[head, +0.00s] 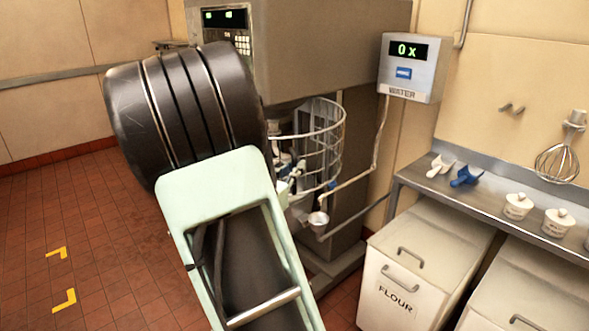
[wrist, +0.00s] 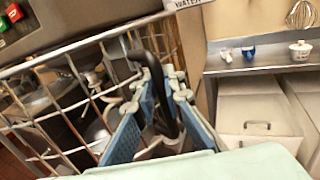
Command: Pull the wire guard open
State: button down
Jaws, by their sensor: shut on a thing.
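The wire guard (head: 322,130) is a curved cage of metal rods at the front of the large mixer. In the wrist view its bars (wrist: 62,62) run across the left half under a thick top rail. My gripper (wrist: 158,84) is at the right end of these bars. Its two blue-grey finger pads close around a dark, upright, curved handle (wrist: 166,104) beside the guard. Where the handle joins the guard is hard to make out. In the head view my arm hides most of the gripper and the guard's left part.
The mixer body (head: 335,42) stands behind the guard. A water meter (head: 412,66) hangs to its right, with a pipe running down. A flour bin (head: 415,265) and a steel shelf (head: 480,205) are at right.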

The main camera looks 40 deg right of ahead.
jog(key=shift+s+d+f, duration=0.1)
jog(key=shift+s+d, duration=0.05)
jog(key=shift+s, duration=0.1)
dwell(0.3)
jog(key=c, duration=2)
grip_release()
jog(key=v, duration=1.2)
